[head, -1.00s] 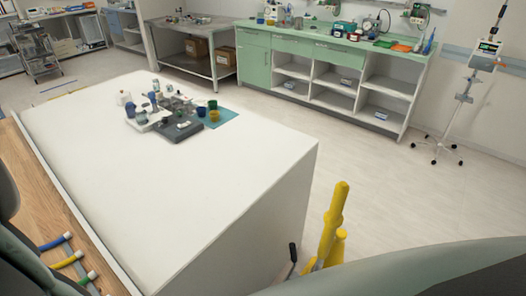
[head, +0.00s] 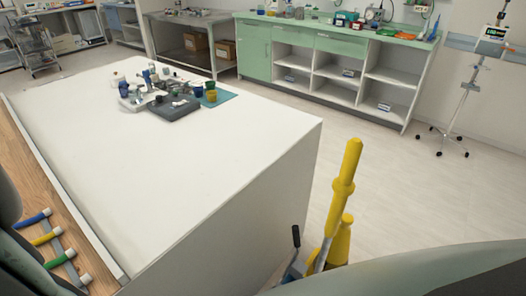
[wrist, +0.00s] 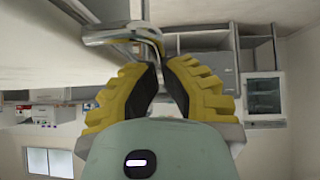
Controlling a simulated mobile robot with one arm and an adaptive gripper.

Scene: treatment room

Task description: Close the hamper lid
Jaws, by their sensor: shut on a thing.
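In the wrist view my gripper (wrist: 161,72) has yellow ridged fingers with dark pads. They close around the end of a curved, shiny metal bar (wrist: 122,34), which looks like a handle. A pale panel (wrist: 45,40) lies at the upper left beside the bar. I cannot tell for sure whether the bar belongs to the hamper lid. Neither the hamper nor its lid can be made out clearly in the head view, and my gripper does not clearly show there.
A large white-topped block (head: 150,170) fills the head view's left and middle, with cups and a dark tray (head: 172,107) on it. A yellow upright object (head: 343,190) stands at its right. A green cabinet (head: 253,52) and a drip stand (head: 463,105) are behind. Floor between is clear.

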